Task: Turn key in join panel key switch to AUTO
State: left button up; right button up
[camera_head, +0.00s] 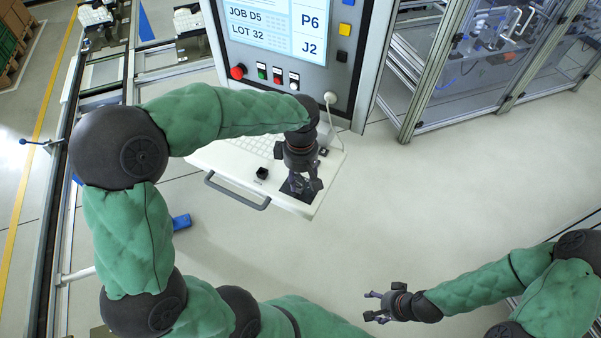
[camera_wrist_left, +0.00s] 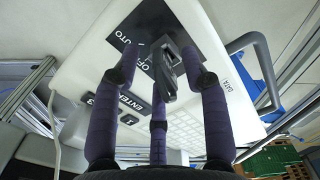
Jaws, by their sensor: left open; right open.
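The join panel (camera_head: 222,154) is a white sloped desk below the screen, with a black key switch plate (camera_head: 287,191) at its right front. In the left wrist view the switch plate (camera_wrist_left: 146,22) carries white AUTO and OFF lettering. A dark grey key (camera_wrist_left: 168,82) stands up from it. My left gripper (camera_head: 303,187) is open over the plate, its fingers spread around the key; I see no finger clearly closed on it. Which mark the key points to I cannot tell. My right gripper (camera_head: 376,307) is open and empty over the floor at lower right.
A handle bar (camera_head: 237,194) runs along the desk's front edge, and a black knob (camera_head: 262,173) stands left of the switch. Above are the screen (camera_head: 275,25) and a red button (camera_head: 238,72). A glazed frame cell (camera_head: 425,95) stands right; the floor between is clear.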

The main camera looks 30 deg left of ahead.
pick_arm(q)
jog(key=shift+s, duration=0.1)
jog(key=shift+c, duration=0.8)
grip_shut()
jog(key=m, duration=0.5)
jog(key=shift+d+r+m+p, duration=0.1)
jog(key=shift+m+p, duration=0.25)
jog(key=shift+m, duration=0.05)
jog(key=shift+c, duration=2)
grip_release()
jog(key=shift+m, duration=0.5)
jog(key=o, duration=0.5)
